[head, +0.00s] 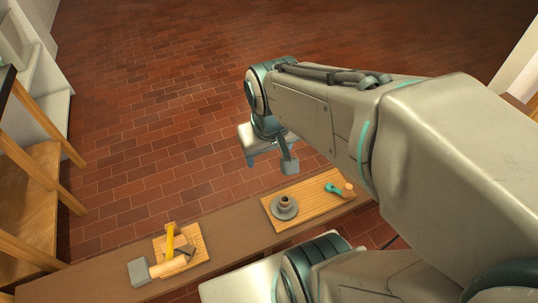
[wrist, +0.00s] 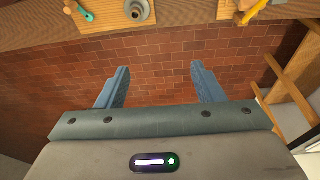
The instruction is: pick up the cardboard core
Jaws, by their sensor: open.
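Two tan cylinders could be the cardboard core; I cannot tell which it is. The longer tan cylinder (head: 167,267) lies on its side at the left board, close to a yellow-handled tool (head: 170,240) and a grey block (head: 138,271). A short tan cylinder (head: 348,190) is at the right end of the right board, beside a teal tool (head: 332,188). My gripper (head: 270,164) is open and empty, out past the far edge of the bench. In the wrist view, brick floor shows between its fingers (wrist: 160,68).
The narrow brown bench (head: 235,232) carries the left board (head: 200,240) and the right board (head: 310,196). A grey round piece (head: 284,205) with a hollow top stands on the right board. Bare bench lies between the boards. Wooden shelving (head: 35,155) stands at the left.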

